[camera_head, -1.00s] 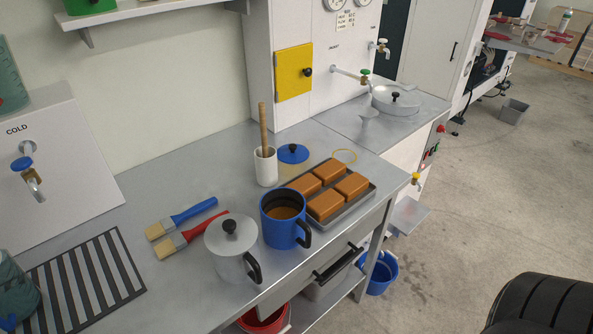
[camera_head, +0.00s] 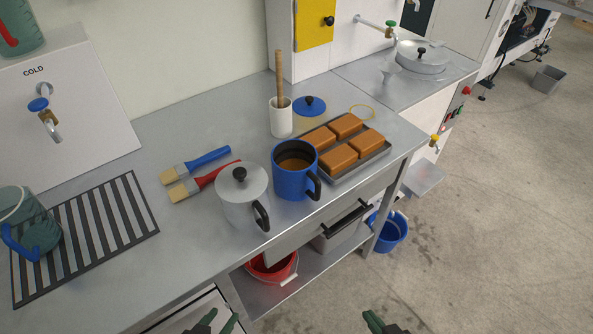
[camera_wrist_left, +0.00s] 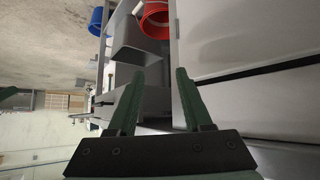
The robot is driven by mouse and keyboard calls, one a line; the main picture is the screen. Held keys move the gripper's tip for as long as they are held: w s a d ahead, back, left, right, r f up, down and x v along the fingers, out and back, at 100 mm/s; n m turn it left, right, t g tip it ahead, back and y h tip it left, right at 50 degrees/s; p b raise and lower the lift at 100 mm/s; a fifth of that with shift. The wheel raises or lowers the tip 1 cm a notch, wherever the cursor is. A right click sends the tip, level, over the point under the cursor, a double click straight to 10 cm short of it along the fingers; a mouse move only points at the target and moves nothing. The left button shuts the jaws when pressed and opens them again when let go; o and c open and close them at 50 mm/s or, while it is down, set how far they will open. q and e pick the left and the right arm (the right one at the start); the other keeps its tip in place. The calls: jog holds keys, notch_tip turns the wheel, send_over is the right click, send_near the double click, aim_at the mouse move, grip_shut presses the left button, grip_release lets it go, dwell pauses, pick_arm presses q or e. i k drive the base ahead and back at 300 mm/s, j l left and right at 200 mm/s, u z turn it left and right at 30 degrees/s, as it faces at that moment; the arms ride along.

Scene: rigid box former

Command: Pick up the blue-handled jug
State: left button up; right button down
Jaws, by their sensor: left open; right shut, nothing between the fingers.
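The blue-handled jug (camera_head: 40,233) is a see-through teal jug standing on the black slatted rack (camera_head: 92,240) at the far left of the counter. Its blue handle faces the front left, and the picture's left edge is close to it. My left gripper (camera_head: 219,321) is at the bottom of the head view, open and empty, in front of the counter and well to the right of the jug. In the left wrist view its two green fingers (camera_wrist_left: 158,98) are apart with nothing between them. My right gripper (camera_head: 374,319) is at the bottom edge, shut and empty.
A second teal jug, red-handled (camera_head: 18,28), is at upper left. A COLD tap (camera_head: 47,118) is behind the rack. Counter between rack and pot is clear.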

aim_at(27, 227)
jog(key=u, duration=1.85)
